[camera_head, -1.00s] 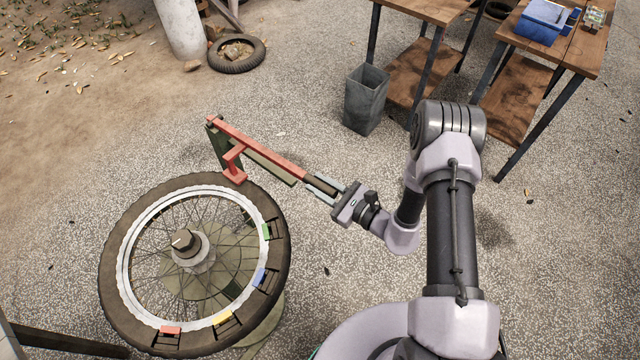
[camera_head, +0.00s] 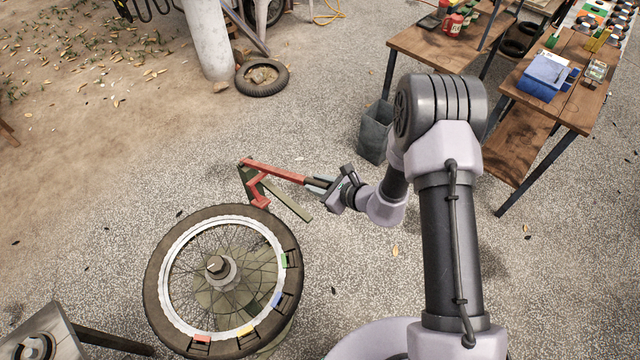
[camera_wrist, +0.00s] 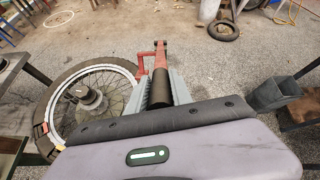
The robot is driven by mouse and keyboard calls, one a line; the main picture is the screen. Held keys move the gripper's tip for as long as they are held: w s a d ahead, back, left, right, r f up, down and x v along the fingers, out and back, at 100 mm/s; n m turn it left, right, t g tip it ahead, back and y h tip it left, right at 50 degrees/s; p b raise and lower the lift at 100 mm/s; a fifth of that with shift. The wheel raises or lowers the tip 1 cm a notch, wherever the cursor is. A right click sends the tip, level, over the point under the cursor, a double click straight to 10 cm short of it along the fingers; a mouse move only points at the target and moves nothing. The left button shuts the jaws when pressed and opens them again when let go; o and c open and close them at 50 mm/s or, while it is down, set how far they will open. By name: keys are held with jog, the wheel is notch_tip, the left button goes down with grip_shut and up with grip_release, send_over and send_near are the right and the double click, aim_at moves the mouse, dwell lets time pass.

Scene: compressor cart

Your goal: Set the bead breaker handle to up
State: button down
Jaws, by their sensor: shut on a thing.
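The bead breaker handle (camera_head: 276,172) is a red bar with a dark grip at its right end. It runs from a pivot on a green post beside the wheel out to my gripper. My gripper (camera_head: 320,184) is shut on the dark grip. The wrist view shows the dark grip (camera_wrist: 161,88) between the two grey fingers, with the red part beyond. A red shoe (camera_head: 259,191) hangs below the handle near the tyre's edge. A green arm (camera_head: 288,200) lies below the handle, and the handle now stands apart from it. The spoked wheel (camera_head: 165,262) lies flat on its stand.
Wooden workbenches (camera_head: 425,47) stand at the back right, with a blue box (camera_head: 543,76) on one. A grey bin (camera_head: 374,135) stands behind my arm. A small tyre (camera_head: 262,78) lies by a pillar (camera_head: 208,40). Open gravel floor surrounds the wheel.

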jog(key=shift+w+a+r, duration=0.1)
jog(key=shift+w+r, duration=0.15)
jog(key=shift+r, duration=0.1)
jog(key=c, duration=1.5)
grip_release()
jog(key=o, duration=0.4)
jog(key=shift+f, duration=0.1)
jog(key=shift+c, duration=0.2)
jog(key=v, duration=1.7)
jog(key=shift+s, duration=0.25)
